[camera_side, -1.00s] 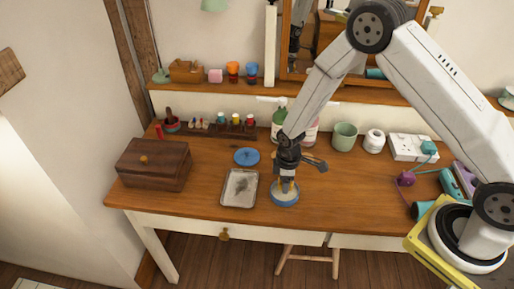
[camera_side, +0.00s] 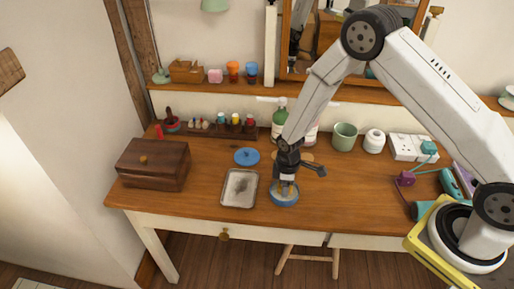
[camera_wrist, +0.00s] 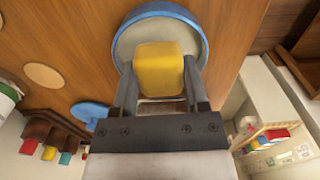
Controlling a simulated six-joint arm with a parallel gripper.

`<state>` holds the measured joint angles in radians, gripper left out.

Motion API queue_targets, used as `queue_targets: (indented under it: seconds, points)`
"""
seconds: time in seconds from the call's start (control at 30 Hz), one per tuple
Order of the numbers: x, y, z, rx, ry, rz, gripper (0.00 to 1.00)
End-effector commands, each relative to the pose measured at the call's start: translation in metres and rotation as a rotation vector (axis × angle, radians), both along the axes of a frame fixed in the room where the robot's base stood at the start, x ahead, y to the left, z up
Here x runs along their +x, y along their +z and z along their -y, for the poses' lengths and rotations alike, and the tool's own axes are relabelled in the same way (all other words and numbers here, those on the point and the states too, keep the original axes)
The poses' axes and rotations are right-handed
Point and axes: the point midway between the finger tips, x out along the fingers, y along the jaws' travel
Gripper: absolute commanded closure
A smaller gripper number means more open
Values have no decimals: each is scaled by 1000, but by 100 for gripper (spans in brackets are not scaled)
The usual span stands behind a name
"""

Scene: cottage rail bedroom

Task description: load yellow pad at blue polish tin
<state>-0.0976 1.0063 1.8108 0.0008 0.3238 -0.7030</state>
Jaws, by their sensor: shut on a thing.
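The blue polish tin (camera_side: 284,201) stands open near the front of the wooden desk. Its blue rim (camera_wrist: 160,10) and greyish inside show in the wrist view. My gripper (camera_side: 286,186) points down at the tin. In the wrist view my gripper (camera_wrist: 158,85) is shut on the yellow pad (camera_wrist: 158,68), with one finger on each side. The pad is over the tin's opening; I cannot tell whether it touches the polish. In the side view the fingers mostly hide the pad. A blue disc (camera_side: 247,156), perhaps the tin's lid, lies behind and left of the tin.
A metal tray (camera_side: 228,203) with a dark smear lies left of the tin. A wooden box (camera_side: 153,165) stands farther left. Bottles, a green cup (camera_side: 345,136) and a white jar (camera_side: 374,141) stand behind. Cords and a purple item (camera_side: 405,179) lie right. Desk between is clear.

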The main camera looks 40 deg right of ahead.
Motion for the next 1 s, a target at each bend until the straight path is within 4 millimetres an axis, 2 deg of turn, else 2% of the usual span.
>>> queue_targets:
  seconds: [1.0]
  points:
    - [0, -7, 0, 1, 0, 1, 90]
